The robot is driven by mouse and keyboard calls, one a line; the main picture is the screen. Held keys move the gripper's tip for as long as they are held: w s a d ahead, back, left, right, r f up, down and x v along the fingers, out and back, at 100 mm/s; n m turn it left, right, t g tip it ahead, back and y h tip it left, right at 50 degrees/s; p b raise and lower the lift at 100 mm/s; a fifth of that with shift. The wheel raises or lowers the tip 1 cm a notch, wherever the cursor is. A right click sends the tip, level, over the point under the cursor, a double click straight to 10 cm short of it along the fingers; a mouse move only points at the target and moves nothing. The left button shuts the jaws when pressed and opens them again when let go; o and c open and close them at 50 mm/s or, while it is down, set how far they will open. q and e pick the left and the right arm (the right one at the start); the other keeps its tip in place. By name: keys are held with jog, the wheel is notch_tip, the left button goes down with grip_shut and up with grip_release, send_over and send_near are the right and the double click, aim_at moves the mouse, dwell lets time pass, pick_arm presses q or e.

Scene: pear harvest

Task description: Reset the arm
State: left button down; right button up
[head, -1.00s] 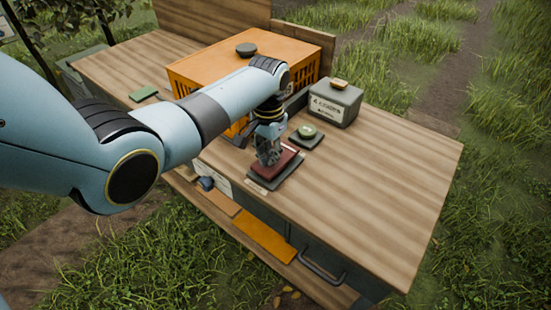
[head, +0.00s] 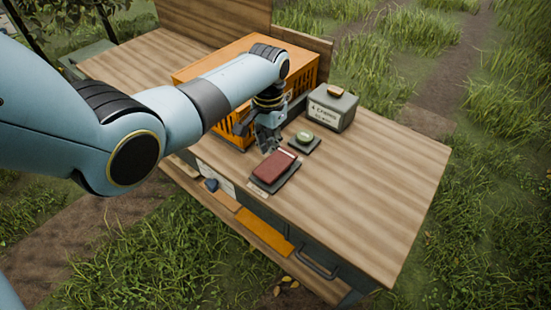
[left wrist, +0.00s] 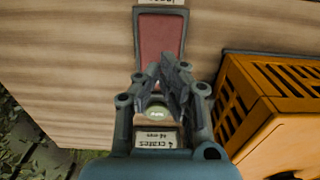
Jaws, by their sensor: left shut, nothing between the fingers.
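My left gripper (head: 268,146) is shut and empty. It hangs above the wooden bench, just behind the red block (head: 276,165), which lies flat on a dark pad. In the left wrist view the fingers (left wrist: 160,78) are close together, with the red block (left wrist: 160,35) beyond their tips and no contact visible. My left arm reaches across from the left, passing in front of the orange crate (head: 225,52). My right gripper is not in view.
A green round piece (head: 305,136) sits on a small dark pad right of the gripper. A grey labelled box (head: 331,110) stands behind it. The orange crate (left wrist: 270,105) is close on the right in the wrist view. The bench's right part (head: 385,180) is clear.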

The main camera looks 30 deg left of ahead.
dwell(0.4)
pick_arm(q)
jog(key=shift+s+f, duration=0.15)
jog(key=shift+s, duration=0.25)
jog(key=s+d+r+t, duration=0.2)
jog(key=s+r, duration=0.6)
jog(key=s, duration=0.5)
jog(key=s+d+r+t, duration=0.1)
jog(key=s+r+t, duration=0.1)
jog(key=s+r, duration=0.8)
jog(key=s+a+f+g+b, duration=0.15)
jog(key=f+b, duration=0.25)
jog(key=f, duration=1.1)
jog(key=s+f+y+b, duration=0.15)
jog(key=f+b, duration=0.35)
jog(key=f, duration=0.9)
jog(key=s+a+f+h+b, duration=0.15)
jog(key=f+b, duration=0.25)
jog(key=f, duration=1.1)
jog(key=s+f+g+b, duration=0.1)
jog(key=s+f+b, duration=0.8)
jog(key=s+f, duration=0.9)
notch_tip(320, 180, down, 5)
jog(key=shift+s+r+n+y, duration=0.2)
jog(key=shift+s+n+y, duration=0.1)
jog(key=shift+y, duration=0.1)
